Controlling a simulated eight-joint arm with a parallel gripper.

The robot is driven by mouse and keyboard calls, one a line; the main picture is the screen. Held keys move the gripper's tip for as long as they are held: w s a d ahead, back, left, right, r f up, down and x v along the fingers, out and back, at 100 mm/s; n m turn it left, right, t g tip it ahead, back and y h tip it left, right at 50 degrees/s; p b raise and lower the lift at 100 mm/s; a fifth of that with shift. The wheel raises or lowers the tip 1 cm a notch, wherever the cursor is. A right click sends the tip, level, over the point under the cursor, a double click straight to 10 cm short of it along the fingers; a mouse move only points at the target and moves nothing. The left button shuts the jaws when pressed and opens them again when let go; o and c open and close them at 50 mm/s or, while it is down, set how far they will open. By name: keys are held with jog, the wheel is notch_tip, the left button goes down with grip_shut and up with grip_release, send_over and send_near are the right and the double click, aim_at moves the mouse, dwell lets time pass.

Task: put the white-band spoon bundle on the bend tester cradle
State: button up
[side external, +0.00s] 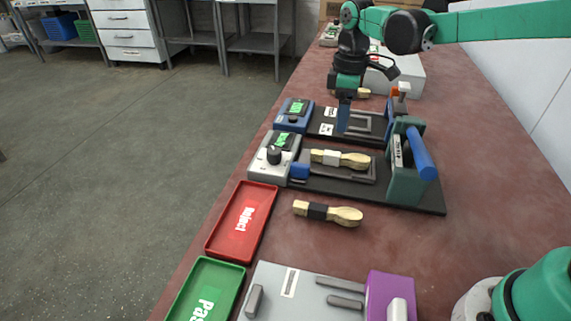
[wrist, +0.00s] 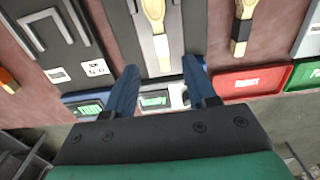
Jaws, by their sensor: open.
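The white-band spoon bundle (side external: 355,160) lies flat in the grey cradle (side external: 368,178) of the nearer tester, which has a grey display box and a green post with a blue handle. It also shows in the wrist view (wrist: 155,10), beyond my fingertips. My gripper (side external: 343,128) is open and empty, pointing down above the farther, blue-box tester in the side view. In the wrist view my fingers (wrist: 160,64) stand apart, with the bundle's white-band end ahead of the gap. They do not touch the bundle. I cannot tell which device is the bend tester.
The farther tester's cradle (side external: 362,122) looks empty. A black-band spoon bundle (side external: 346,216) lies on the table in front of the nearer tester. A red Reject tray (side external: 262,193) and green Pass tray (side external: 188,299) are along the left edge. A grey-and-purple device (side external: 390,285) stands in front.

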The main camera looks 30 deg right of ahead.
jog(key=s+r+m+t, duration=0.3)
jog(key=s+r+m, duration=0.15)
jog(key=s, duration=0.25)
jog(key=s+f+m+t, duration=0.2)
jog(key=s+m+t, duration=0.2)
jog(key=s, duration=0.2)
jog(key=shift+a+f, duration=0.3)
jog(key=shift+a, duration=0.1)
